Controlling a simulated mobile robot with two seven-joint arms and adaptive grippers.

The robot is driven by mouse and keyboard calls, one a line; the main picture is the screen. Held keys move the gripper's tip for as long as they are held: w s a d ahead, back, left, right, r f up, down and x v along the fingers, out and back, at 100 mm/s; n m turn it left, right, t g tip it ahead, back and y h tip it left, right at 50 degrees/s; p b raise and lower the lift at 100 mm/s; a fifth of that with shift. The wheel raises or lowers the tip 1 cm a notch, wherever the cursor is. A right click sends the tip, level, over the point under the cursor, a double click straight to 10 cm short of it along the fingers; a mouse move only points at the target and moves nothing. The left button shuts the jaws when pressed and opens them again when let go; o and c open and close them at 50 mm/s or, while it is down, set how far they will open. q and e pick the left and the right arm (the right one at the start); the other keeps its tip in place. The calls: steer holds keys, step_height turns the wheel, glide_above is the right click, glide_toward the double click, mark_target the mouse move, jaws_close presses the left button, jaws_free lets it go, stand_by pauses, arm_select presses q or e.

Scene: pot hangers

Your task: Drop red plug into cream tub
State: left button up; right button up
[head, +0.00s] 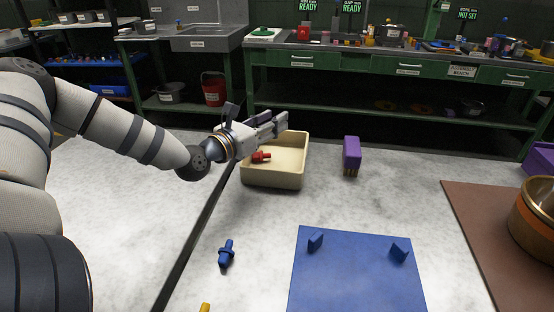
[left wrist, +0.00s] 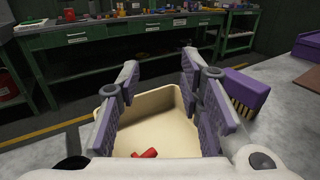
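The cream tub (head: 296,176) stands on the pale marbled table, in the middle of the head view. The red plug (head: 261,157) lies inside the tub, near its left side. In the left wrist view the red plug (left wrist: 146,154) shows low in the frame, against the floor of the tub (left wrist: 170,97). My left gripper (head: 282,123) is above the tub's far left part. Its purple-padded fingers (left wrist: 158,95) are spread wide with nothing between them. My right gripper is in neither view.
A purple block with bristles (head: 352,153) stands right of the tub. A blue plug (head: 227,253) lies nearer, with part of a yellow thing (head: 205,307) below it. A blue board (head: 352,275) lies front centre. A copper-coloured pot (head: 533,212) sits on a brown mat (head: 462,225) at right.

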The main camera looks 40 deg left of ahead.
arm_select(q)
steer(key=s, duration=1.2)
steer(key=shift+a, duration=0.15)
